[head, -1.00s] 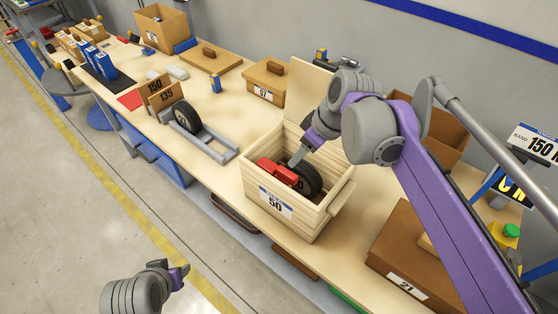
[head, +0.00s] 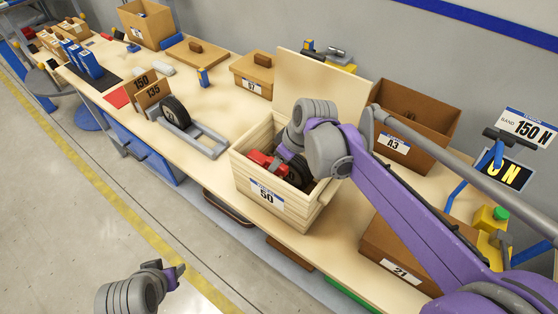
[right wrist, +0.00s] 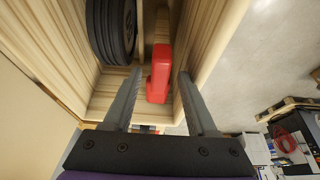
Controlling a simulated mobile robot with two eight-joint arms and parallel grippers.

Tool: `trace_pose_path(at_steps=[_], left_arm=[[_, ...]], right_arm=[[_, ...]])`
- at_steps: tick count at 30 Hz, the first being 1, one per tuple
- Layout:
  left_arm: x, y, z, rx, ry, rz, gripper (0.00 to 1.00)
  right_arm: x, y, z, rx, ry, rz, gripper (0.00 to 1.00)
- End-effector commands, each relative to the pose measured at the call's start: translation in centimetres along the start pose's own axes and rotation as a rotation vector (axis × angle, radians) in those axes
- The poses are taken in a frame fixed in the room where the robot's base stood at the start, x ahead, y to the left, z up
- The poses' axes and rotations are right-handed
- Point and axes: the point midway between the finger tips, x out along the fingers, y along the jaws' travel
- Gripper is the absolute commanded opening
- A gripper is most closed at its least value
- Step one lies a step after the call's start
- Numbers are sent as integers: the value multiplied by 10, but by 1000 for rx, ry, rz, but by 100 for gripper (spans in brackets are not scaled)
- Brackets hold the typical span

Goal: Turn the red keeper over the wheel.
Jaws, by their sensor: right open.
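The red keeper (head: 258,160) is inside the wooden box (head: 240,186) labelled 50. It also shows in the right wrist view (right wrist: 159,75), beside the dark wheel (right wrist: 112,28) and apart from it there. In the head view the wheel (head: 299,168) is partly hidden by my right arm. My right gripper (right wrist: 160,72) is open, with one finger on each side of the keeper's red end. Whether either finger touches it is unclear. My left gripper (head: 180,271) is low at the left, away from the bench, and its jaws are too small to judge.
The box walls stand close around my right gripper, with a raised panel (head: 318,85) behind. Another wheel (head: 174,110) sits on a grey frame to the left. Cardboard box A3 (head: 415,108) and box 21 (head: 375,250) are on the right.

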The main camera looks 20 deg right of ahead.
Motion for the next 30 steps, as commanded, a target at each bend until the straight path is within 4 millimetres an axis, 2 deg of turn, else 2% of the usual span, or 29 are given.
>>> trace_pose_path(at_steps=[2,11,30], left_arm=[[0,0,0,0,0,0,50],[0,0,0,0,0,0,50],[0,0,0,0,0,0,50]], right_arm=[[0,0,0,0,0,0,54],[0,0,0,0,0,0,0],[-1,0,0,0,0,0,0]])
